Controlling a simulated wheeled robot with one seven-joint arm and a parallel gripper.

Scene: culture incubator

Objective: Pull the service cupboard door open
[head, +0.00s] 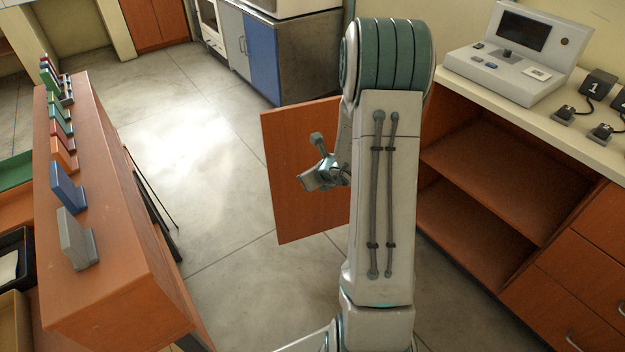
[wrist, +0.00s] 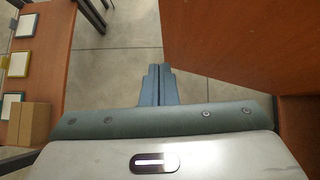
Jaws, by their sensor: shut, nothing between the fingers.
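The service cupboard door (head: 292,220) is a flat orange-brown panel standing swung out wide from the cupboard, beyond my arm. The cupboard (head: 497,180) under the counter at the right shows its open front and an inner shelf. My gripper (head: 318,175) is in front of the door panel in the head view, partly hidden by my arm. In the wrist view my gripper (wrist: 158,72) has its fingers together and empty. A large orange-brown panel, apparently the door (wrist: 245,50), fills the right there, with its edge beside the fingers. No handle is clearly visible; my arm hides the door's hinge side.
An orange-brown bench (head: 95,190) with several coloured upright pieces stands at the left. A counter (head: 595,150) with a grey device (head: 515,70) and drawers is at the right. A blue-fronted cabinet (head: 265,70) stands behind. Open floor (head: 205,160) lies between bench and door.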

